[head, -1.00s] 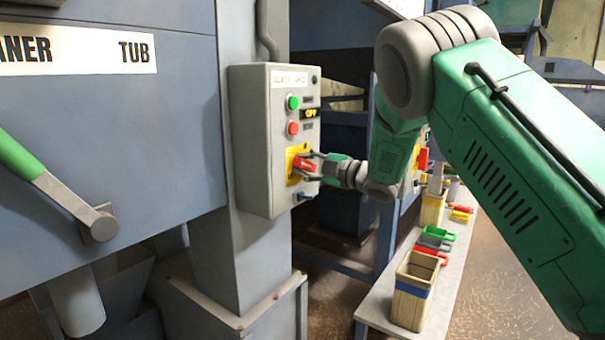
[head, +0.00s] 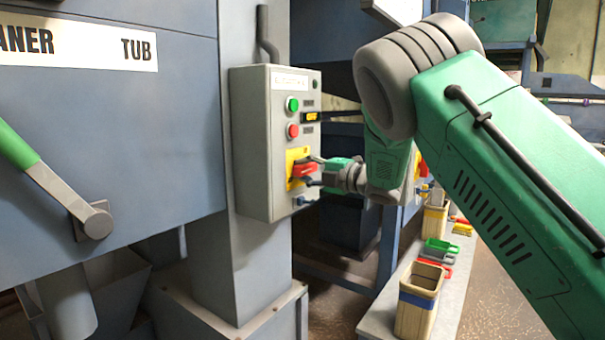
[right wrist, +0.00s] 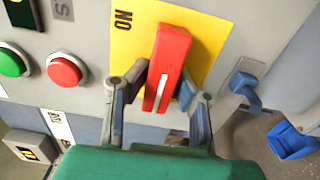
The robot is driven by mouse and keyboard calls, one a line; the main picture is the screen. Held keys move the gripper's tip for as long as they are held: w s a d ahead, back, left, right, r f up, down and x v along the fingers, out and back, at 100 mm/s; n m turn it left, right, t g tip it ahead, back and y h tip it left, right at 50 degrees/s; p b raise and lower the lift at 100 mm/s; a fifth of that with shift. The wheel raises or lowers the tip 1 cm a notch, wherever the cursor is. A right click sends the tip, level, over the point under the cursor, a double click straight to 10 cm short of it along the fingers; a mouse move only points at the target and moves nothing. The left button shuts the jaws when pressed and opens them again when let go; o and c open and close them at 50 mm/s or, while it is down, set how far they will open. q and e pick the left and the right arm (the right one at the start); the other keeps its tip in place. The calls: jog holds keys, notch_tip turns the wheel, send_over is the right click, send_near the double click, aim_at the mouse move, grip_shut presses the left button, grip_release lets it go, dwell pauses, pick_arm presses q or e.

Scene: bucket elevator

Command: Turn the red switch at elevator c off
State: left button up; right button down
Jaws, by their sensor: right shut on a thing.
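The red switch (head: 303,170) is a rotary handle on a yellow plate (head: 293,155), low on a grey control box. In the right wrist view the red handle (right wrist: 169,62) has a white line at its near end, and an ON mark (right wrist: 122,20) shows on the plate. The handle lies about level across the box. My right gripper (head: 316,171) comes from the right, its fingers on either side of the handle. The right wrist view shows the gripper (right wrist: 162,88) shut on it. The box's name label (head: 290,80) is too small to read. My left gripper is out of view.
A green button (head: 292,104), a red button (head: 293,131) and a small amber display (head: 311,117) sit above the switch. A blue lever (right wrist: 244,88) is just below it. A bench (head: 376,318) with bins stands at right, a green-handled lever (head: 58,190) at left.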

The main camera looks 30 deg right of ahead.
jog(key=shift+s+f, duration=0.1)
jog(key=shift+f, duration=0.35)
jog(key=c, duration=1.4)
grip_release()
jog(key=shift+o, duration=0.2)
jog(key=shift+r, duration=0.15)
jog(key=shift+r, duration=0.1)
jog(key=v, duration=1.2)
